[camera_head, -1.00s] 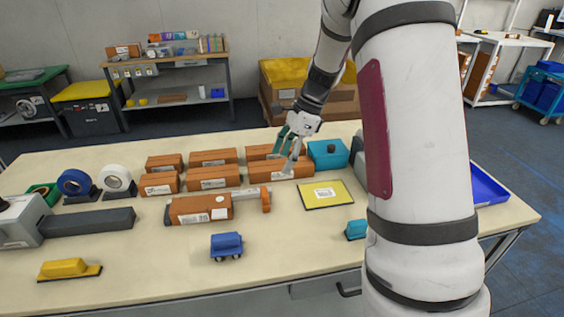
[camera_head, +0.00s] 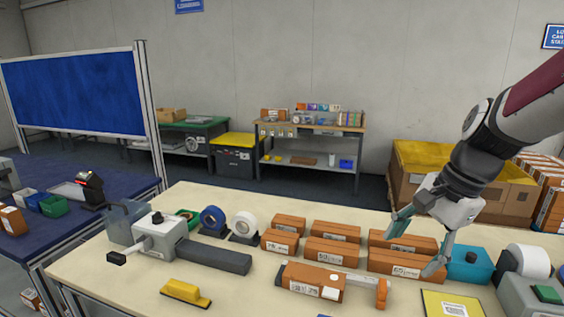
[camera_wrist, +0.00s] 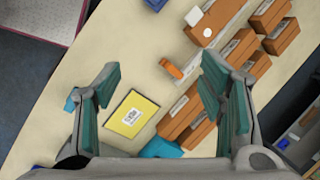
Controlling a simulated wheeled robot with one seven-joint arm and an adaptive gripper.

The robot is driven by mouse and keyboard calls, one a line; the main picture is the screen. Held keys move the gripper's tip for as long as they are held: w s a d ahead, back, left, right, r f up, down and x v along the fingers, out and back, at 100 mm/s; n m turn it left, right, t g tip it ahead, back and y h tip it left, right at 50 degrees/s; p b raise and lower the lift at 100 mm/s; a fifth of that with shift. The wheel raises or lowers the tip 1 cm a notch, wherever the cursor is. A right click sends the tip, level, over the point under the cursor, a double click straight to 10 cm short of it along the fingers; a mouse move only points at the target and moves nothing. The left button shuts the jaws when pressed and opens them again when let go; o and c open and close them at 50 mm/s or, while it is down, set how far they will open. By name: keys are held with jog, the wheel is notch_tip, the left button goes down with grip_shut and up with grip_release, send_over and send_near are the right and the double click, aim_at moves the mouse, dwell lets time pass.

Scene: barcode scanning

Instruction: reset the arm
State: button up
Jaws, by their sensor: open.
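My gripper (camera_head: 412,252) is open and empty. In the head view it hangs at the right, in front of the back row of orange-brown boxes (camera_head: 404,242). In the wrist view my gripper's two teal-padded fingers (camera_wrist: 160,72) stand wide apart with nothing between them, above the table (camera_wrist: 55,98). My arm (camera_head: 515,112) comes in from the upper right, and its upper part is out of the picture.
The yellow labelled pad (camera_wrist: 132,115) and several boxes (camera_wrist: 195,110) lie below. A teal box (camera_head: 468,265) and a tape dispenser (camera_head: 528,262) stand to the gripper's right.

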jog(key=s+a+r+n+t+h, duration=0.1)
jog(key=s+a+n, duration=0.1)
jog(key=s+n, duration=0.4)
jog(key=s+a+r+n+t+h, duration=0.1)
jog(key=s+a+n+h, duration=0.1)
jog(key=s+n, duration=0.5)
jog(key=s, duration=0.5)
jog(key=shift+a+r+t, duration=0.3)
jog(key=shift+r, duration=0.05)
